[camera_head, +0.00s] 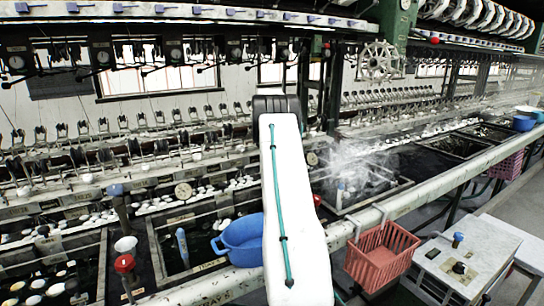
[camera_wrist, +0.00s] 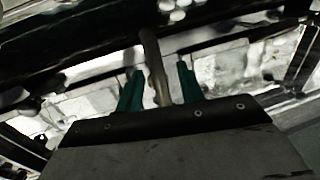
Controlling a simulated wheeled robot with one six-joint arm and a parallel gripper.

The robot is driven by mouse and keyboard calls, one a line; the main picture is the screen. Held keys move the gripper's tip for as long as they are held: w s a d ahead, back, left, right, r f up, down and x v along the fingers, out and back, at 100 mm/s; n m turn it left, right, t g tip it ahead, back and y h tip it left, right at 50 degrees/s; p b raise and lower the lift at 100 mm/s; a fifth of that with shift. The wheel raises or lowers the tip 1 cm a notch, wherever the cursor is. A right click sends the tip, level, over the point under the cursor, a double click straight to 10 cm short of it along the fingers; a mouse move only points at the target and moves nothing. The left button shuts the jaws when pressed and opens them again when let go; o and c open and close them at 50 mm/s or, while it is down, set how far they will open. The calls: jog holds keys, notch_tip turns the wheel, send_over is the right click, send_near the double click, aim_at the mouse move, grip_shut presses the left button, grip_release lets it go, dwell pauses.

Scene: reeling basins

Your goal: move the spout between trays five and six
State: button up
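My gripper (camera_wrist: 160,68) shows two green fingers in the wrist view, standing apart. A brownish upright pipe (camera_wrist: 151,48), which looks like the spout, passes between them. A gap shows between the pipe and the right finger; the pipe is close to the left finger, and contact is unclear. In the head view my white arm hides the gripper and this pipe. Dark water-filled trays stand in a row there, one left of my arm (camera_head: 157,262) and one right of it (camera_head: 352,207).
A blue basin (camera_head: 240,240) is beside my arm. A red crate (camera_head: 381,257) hangs on the pale front rail (camera_head: 420,193). Steam rises over the right tray. A white table (camera_head: 470,258) is at lower right.

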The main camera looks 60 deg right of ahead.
jog(key=shift+w, duration=0.1)
jog(key=shift+a+r, duration=0.1)
jog(key=shift+r, duration=0.1)
notch_tip(320, 180, up, 7)
jog(key=a, duration=0.1)
jog(key=shift+w, duration=0.35)
jog(key=shift+a, duration=0.1)
dwell(0.3)
